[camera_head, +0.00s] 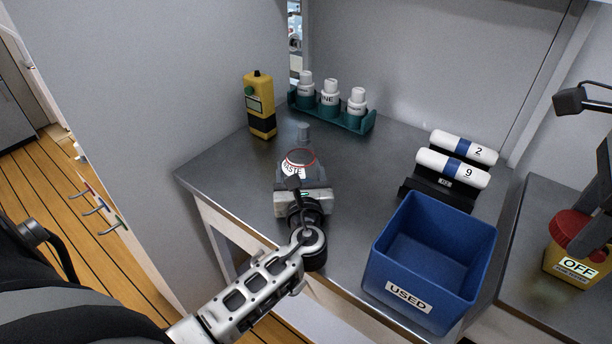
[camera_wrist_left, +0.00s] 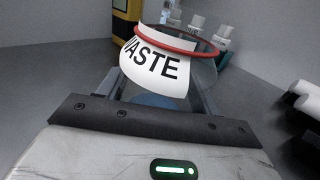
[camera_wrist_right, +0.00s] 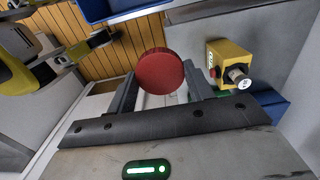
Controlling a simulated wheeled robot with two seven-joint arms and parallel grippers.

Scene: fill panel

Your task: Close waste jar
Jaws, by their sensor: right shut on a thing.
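The waste jar (camera_head: 299,163), with a white WASTE label and a red ring around its top, stands on the grey bench. It also shows in the left wrist view (camera_wrist_left: 160,66). My left gripper (camera_head: 302,182) has its fingers on both sides of the jar; whether they press on it is unclear. A round red lid (camera_wrist_right: 160,72) sits between the fingers of my right gripper (camera_wrist_right: 162,88), which is shut on it. In the head view the lid (camera_head: 572,229) is at the right edge, away from the jar, with my right gripper partly cut off.
A blue USED bin (camera_head: 409,292) stands at the bench front, right of the jar. Behind are a rack of white bottles (camera_head: 330,114) and a yellow device (camera_head: 260,105). White cylinders (camera_head: 452,167) lie on a black holder. A yellow OFF box (camera_head: 569,266) is at right.

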